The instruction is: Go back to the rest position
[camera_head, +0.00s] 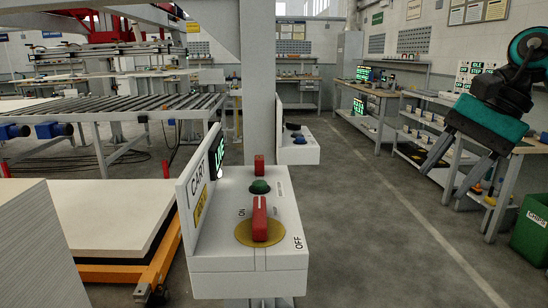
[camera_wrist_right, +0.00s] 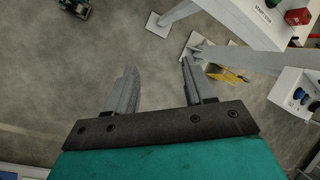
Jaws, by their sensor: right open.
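My right gripper (camera_head: 436,184) is raised at the right side of the head view, with its teal body above and its grey fingers pointing down and to the left. In the right wrist view the two fingers (camera_wrist_right: 158,68) stand apart with only grey floor between them, so it is open and empty. It is well clear to the right of the white control box (camera_head: 249,270). That box carries a red rotary switch (camera_head: 260,218) on a yellow disc, and a green button (camera_head: 260,187). My left gripper is not in view.
A grey post (camera_head: 257,80) rises behind the box. A second control box (camera_head: 297,152) stands farther back. A roller conveyor (camera_head: 130,106) and a pale board on an orange cart (camera_head: 155,275) are at left. Workbenches (camera_head: 384,92) and a green bin (camera_head: 530,228) are at right. The middle floor is clear.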

